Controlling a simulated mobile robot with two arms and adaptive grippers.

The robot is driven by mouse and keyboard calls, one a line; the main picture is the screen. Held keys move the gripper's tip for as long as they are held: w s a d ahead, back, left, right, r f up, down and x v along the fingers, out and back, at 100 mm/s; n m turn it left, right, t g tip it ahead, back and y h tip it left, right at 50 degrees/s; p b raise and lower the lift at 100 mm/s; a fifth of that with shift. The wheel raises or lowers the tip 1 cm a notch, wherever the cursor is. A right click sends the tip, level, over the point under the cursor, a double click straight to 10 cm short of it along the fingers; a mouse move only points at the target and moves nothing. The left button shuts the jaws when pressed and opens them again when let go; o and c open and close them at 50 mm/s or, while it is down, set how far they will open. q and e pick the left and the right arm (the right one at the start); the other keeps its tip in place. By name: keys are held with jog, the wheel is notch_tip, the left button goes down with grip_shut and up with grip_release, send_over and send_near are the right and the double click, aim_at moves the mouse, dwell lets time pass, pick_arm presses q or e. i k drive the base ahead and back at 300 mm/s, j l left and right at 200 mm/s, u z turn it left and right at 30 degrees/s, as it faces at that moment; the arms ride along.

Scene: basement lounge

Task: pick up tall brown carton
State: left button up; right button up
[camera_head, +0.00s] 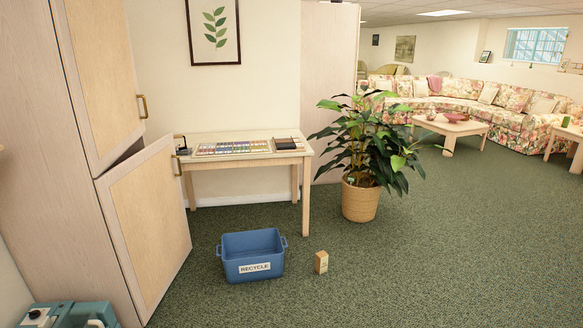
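A small upright brown carton (321,262) stands on the green carpet. It is to the right of a blue bin (252,256) labelled RECYCLE, with a gap between them. The carton has a lighter patch on its front; print on it is too small to read. Nothing covers the carton. Neither of my grippers shows in the head view.
A wooden table (306,190) with a colourful tray stands behind the bin. A potted plant (361,200) is behind the carton to the right. A cabinet door (150,225) hangs ajar at left. The carpet in front and to the right is clear.

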aim_at(322, 257)
jog(key=i, duration=3.55)
jog(key=i+z, duration=0.45)
jog(key=k+j, duration=0.05)
